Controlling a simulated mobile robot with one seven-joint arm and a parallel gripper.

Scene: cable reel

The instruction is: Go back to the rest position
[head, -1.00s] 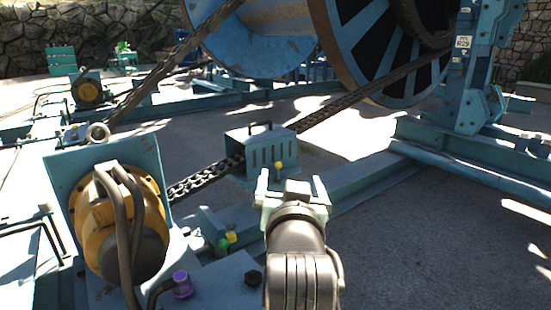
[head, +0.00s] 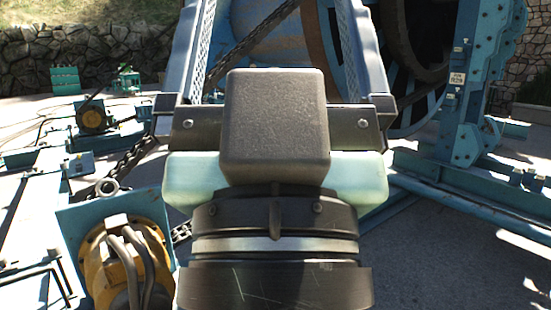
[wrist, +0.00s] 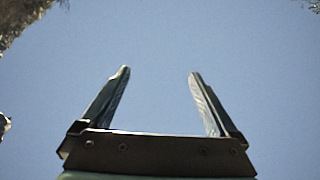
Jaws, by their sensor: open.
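My gripper (head: 275,50) is large and close in the middle of the head view, with its fingers pointing up and spread wide apart. In the wrist view my gripper (wrist: 160,85) is open and empty, with only blue sky between and beyond its fingers. It touches nothing. In the head view it hides much of the cable reel (head: 400,95) and the frame parts behind it.
A yellow motor (head: 125,262) with grey hoses stands at the lower left. A dark chain (head: 120,165) runs up behind my gripper. A blue reel support (head: 468,90) stands at the right. Grey paved ground (head: 450,250) is open at the lower right.

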